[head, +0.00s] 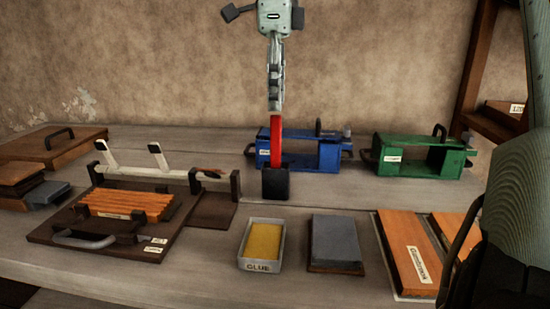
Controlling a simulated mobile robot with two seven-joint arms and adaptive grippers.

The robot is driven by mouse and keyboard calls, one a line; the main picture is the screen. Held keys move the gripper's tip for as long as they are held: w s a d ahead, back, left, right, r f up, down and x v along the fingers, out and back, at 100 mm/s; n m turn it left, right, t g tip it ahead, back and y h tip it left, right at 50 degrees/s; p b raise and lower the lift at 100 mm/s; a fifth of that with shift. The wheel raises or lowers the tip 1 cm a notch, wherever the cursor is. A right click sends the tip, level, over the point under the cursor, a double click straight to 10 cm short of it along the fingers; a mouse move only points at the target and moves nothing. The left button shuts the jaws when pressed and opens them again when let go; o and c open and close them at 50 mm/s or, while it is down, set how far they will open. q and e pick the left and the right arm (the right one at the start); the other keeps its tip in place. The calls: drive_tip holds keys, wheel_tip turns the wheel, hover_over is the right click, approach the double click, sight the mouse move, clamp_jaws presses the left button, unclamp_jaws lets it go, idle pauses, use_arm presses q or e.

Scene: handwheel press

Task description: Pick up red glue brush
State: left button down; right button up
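The red glue brush (277,142) stands upright near the middle of the bench, its red handle rising from a small black block (275,184). Whether the block is a holder or part of the brush is unclear. My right gripper (275,106) points down directly above the handle, with its fingertips at or very near the handle's top. Its fingers are seen edge-on, so the gap between them is hidden. I cannot tell whether they touch the handle. My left gripper is not in view.
A blue tool (327,154) stands just behind the brush, with a green one (418,156) to its right. The glue tray (260,267) and a grey block (337,241) lie in front. A wooden press board (85,236) is at left; labelled boards (408,252) lie at right.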

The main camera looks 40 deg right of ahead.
sight(276, 116)
wheel_tip(276, 116, down, 6)
drive_tip(key=shift+r, duration=0.1)
drive_tip(key=shift+f, duration=0.5)
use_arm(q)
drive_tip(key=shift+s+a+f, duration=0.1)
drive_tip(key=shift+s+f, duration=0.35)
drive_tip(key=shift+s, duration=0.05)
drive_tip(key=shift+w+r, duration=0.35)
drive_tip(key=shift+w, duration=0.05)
use_arm(e)
clamp_jaws()
